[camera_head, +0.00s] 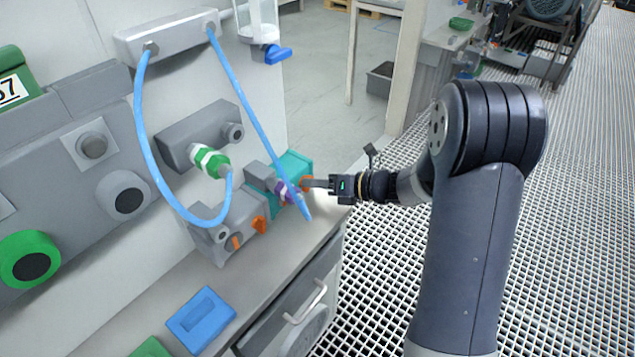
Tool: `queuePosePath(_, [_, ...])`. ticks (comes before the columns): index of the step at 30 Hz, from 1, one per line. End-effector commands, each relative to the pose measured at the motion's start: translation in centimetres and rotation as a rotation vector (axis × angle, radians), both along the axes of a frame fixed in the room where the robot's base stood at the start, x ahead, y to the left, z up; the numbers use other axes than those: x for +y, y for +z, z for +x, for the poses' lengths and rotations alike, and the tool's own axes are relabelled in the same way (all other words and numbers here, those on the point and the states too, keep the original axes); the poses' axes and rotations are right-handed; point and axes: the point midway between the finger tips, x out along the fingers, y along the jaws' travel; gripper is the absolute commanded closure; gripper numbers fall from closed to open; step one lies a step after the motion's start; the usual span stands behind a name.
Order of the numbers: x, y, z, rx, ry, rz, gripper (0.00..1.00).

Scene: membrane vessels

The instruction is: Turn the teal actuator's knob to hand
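The teal actuator (295,164) sits at the right end of a row of units on the grey bench, near its right edge.
A blue hose (245,110) hangs down in front of the actuators, its free end close to my fingertips. A grey unit with orange knobs (228,226) stands left of the teal one. A blue block (201,319) lies on the bench. Grated floor (385,260) is open at right.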

Motion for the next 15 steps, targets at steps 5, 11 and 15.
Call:
queuePosePath(5, [-0.01, 0.00, 0.00, 0.000, 0.000, 0.000, 0.91])
queuePosePath(11, [0.00, 0.00, 0.00, 0.000, 0.000, 0.000, 1.00])
queuePosePath(15, [0.01, 0.00, -0.01, -0.002, 0.001, -0.001, 1.00])
